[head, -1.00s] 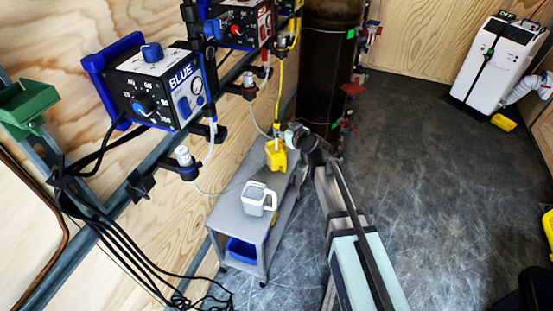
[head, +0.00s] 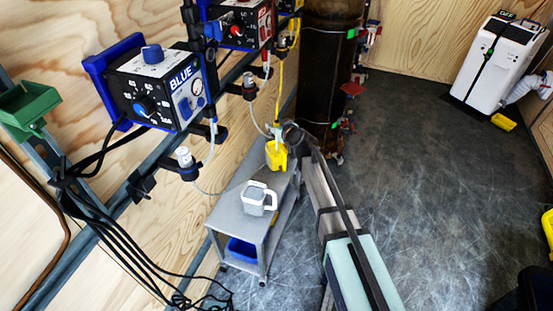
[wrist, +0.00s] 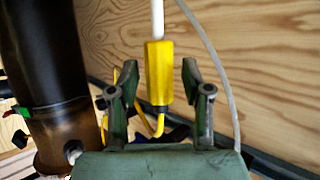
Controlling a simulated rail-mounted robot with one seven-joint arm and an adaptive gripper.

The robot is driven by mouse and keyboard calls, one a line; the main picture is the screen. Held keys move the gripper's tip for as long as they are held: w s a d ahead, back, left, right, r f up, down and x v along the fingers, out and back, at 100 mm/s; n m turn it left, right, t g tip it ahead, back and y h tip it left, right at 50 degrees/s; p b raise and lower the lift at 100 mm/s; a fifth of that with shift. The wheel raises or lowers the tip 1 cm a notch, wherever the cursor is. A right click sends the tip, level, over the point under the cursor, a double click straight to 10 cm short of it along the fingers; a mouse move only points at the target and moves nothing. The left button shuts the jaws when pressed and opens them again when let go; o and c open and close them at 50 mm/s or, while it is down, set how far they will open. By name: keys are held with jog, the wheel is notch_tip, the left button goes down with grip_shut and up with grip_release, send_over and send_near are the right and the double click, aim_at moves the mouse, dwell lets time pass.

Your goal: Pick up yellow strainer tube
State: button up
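The yellow strainer tube (wrist: 158,72) hangs upright in the middle of the wrist view, with a white hose at its top and a dark lower end. My gripper (wrist: 160,76) is open, with one green finger on each side of the strainer. I see gaps on both sides, but cannot tell whether it is fully between the fingertips in depth. In the head view my gripper (head: 276,131) is just above the yellow jug (head: 276,157), below a yellow hose (head: 279,85). The strainer cannot be made out clearly there.
A grey cart (head: 233,208) carries the yellow jug and a white jug (head: 259,198). Pump boxes, including the blue one (head: 158,88), are mounted along the wooden wall. A dark cylinder (head: 325,70) stands close behind my gripper. The floor to the right is largely clear.

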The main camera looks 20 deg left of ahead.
grip_shut()
